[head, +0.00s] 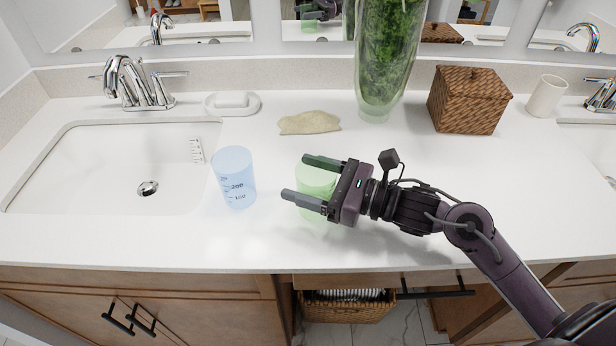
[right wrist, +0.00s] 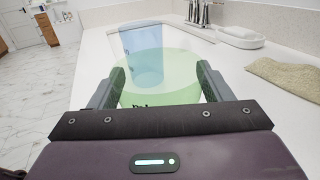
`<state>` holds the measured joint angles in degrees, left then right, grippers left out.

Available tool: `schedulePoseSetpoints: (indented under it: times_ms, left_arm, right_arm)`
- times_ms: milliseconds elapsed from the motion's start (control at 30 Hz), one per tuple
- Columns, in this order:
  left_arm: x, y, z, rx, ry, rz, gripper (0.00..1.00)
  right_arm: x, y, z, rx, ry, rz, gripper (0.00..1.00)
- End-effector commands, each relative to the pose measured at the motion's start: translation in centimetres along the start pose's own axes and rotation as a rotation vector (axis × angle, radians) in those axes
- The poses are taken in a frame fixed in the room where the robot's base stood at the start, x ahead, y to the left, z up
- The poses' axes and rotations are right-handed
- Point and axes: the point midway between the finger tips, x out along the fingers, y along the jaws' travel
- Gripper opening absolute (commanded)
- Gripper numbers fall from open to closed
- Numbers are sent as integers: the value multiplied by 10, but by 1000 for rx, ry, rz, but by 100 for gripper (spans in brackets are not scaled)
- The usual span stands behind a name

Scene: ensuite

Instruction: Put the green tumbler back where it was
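The green tumbler (head: 316,181) is see-through and stands upright at the counter's front middle. My right gripper (head: 304,181) reaches in from the right with its two fingers on either side of the tumbler, seemingly against its wall. In the right wrist view the tumbler (right wrist: 160,92) fills the space between the fingers (right wrist: 160,85). The fingers cover part of it, and whether its base touches the counter is unclear. My left gripper is not in view.
A blue measuring tumbler (head: 234,178) stands just left, between the green one and the sink (head: 110,170). Behind are a soap dish (head: 232,104), a tan cloth (head: 309,123), a tall plant-filled glass vase (head: 385,60) and a wicker box (head: 467,100). The counter (head: 130,238) is clear in front.

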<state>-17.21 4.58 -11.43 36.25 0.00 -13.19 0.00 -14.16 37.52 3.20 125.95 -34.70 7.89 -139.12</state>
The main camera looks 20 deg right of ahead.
Motion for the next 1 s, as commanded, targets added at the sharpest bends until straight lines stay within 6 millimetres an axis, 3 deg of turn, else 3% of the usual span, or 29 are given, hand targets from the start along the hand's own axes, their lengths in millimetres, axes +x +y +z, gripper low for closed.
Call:
schedulePoseSetpoints:
  times_ms: [433, 600, 1000]
  left_arm:
    - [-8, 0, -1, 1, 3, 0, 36]
    - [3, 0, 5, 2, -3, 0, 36]
    - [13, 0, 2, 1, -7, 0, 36]
  right_arm:
    - [0, 0, 6, 2, -1, -1, 80]
    - [-24, 0, -1, 3, 5, -2, 80]
    - [-91, 0, 0, 2, 3, -1, 80]
